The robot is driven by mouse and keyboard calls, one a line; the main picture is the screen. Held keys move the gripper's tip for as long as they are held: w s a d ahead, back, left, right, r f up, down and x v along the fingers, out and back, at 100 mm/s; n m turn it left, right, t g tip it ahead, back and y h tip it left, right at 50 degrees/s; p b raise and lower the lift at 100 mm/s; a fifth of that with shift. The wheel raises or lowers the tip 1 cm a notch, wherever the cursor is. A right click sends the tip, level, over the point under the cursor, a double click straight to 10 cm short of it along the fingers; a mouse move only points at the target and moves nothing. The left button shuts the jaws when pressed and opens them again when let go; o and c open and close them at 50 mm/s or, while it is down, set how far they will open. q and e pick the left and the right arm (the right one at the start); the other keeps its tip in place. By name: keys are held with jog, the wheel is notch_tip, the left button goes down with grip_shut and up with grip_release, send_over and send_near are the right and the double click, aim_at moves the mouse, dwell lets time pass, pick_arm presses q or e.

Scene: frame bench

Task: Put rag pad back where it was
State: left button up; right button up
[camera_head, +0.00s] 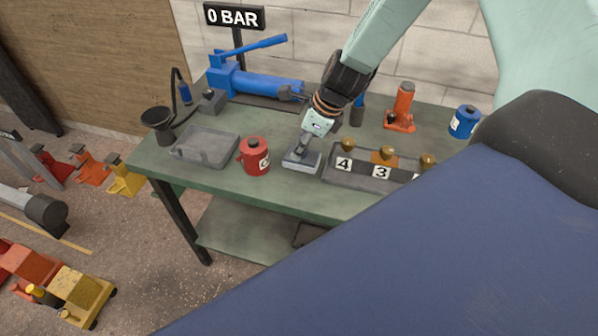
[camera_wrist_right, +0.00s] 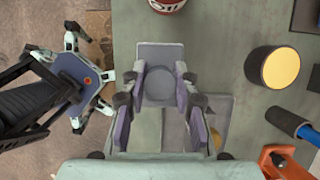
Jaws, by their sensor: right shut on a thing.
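The rag pad (camera_head: 300,160) is a grey, flat rectangular block near the front of the green bench, between a red can (camera_head: 254,156) and a numbered dark rack (camera_head: 345,180). My right gripper (camera_head: 304,148) points down and is shut on its upper part. In the right wrist view the pad (camera_wrist_right: 158,54) shows as a grey plate with a round raised part between the fingers of the gripper (camera_wrist_right: 158,88). I cannot tell whether the pad touches the bench top. My left gripper is not recognisable in either view.
A shallow grey tray (camera_head: 205,157) lies left of the red can. A blue pump (camera_head: 258,84) and the "0 BAR" sign (camera_head: 234,17) stand behind. An orange jack (camera_head: 402,108) and a blue can (camera_head: 464,122) stand at the back right. The rack holds brass-coloured pieces.

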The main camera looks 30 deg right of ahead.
aim_at(306, 158)
notch_tip(306, 158, down, 3)
jog(key=shift+w+f+b, duration=0.1)
jog(key=shift+b, duration=0.75)
pick_arm(q)
notch_tip(306, 158, down, 3)
jog(key=shift+d+r, duration=0.1)
pick_arm(e)
jog(key=shift+f, duration=0.1)
jog(key=shift+f+b, duration=0.3)
jog(key=shift+b, duration=0.1)
notch_tip(306, 158, down, 3)
jog(key=shift+r+b, duration=0.15)
jog(key=shift+b, duration=1.05)
pick_arm(q)
notch_tip(306, 158, down, 3)
jog(key=shift+s, duration=0.1)
